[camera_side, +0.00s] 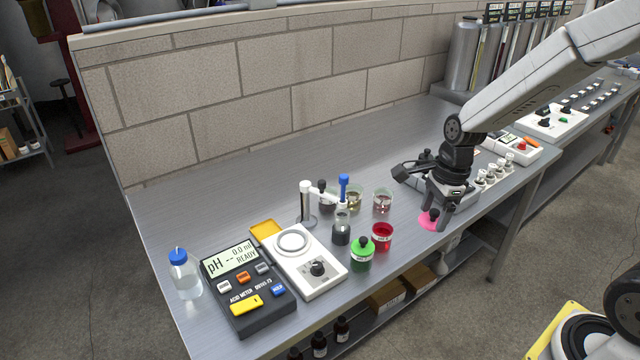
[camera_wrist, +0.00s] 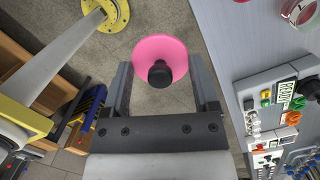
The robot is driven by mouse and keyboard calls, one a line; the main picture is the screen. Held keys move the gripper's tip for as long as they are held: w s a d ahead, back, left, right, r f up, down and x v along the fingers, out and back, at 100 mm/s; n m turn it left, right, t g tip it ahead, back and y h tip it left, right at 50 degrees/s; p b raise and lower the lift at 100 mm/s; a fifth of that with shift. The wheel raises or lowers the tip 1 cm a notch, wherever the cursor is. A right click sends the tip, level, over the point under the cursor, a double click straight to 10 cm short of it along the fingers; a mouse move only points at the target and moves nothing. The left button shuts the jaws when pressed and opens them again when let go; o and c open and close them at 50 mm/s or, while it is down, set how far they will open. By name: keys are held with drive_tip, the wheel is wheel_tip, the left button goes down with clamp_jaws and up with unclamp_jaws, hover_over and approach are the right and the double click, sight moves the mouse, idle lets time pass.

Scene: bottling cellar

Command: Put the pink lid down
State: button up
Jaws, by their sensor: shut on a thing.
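The pink lid (camera_side: 428,221) is a round pink disc with a dark knob on top. My gripper (camera_side: 436,222) is shut on it near the front edge of the bench, and the lid looks raised above the bench top. In the wrist view the lid (camera_wrist: 161,58) is at the fingertips of my gripper (camera_wrist: 161,75), with its black knob between the two fingers. The floor shows behind it there. Part of the lid is hidden by a finger in the side view.
Several more beakers, a stirrer plate (camera_side: 318,283) and an acid meter (camera_side: 247,288) are further left. Small vials (camera_side: 490,177) stand to the right. The bench's back middle is clear.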

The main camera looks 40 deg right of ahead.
drive_tip(key=w+d+f+m, duration=0.1)
drive_tip(key=w+f+m, duration=0.4)
drive_tip(key=w, duration=0.3)
drive_tip(key=shift+f, duration=0.2)
hover_over(361, 227)
drive_tip(key=f, duration=0.6)
drive_tip(key=s+f, duration=0.1)
drive_tip(key=f, duration=0.2)
drive_tip(key=shift+d+f, duration=0.1)
drive_tip(key=shift+d, duration=0.05)
drive_tip(key=shift+w+f, duration=0.1)
drive_tip(key=shift+w, duration=0.05)
drive_tip(key=shift+f, duration=0.1)
drive_tip(key=shift+w+f, duration=0.15)
drive_tip(key=shift+w, duration=0.05)
drive_tip(key=shift+f, duration=1.55)
drive_tip(key=shift+f, duration=0.15)
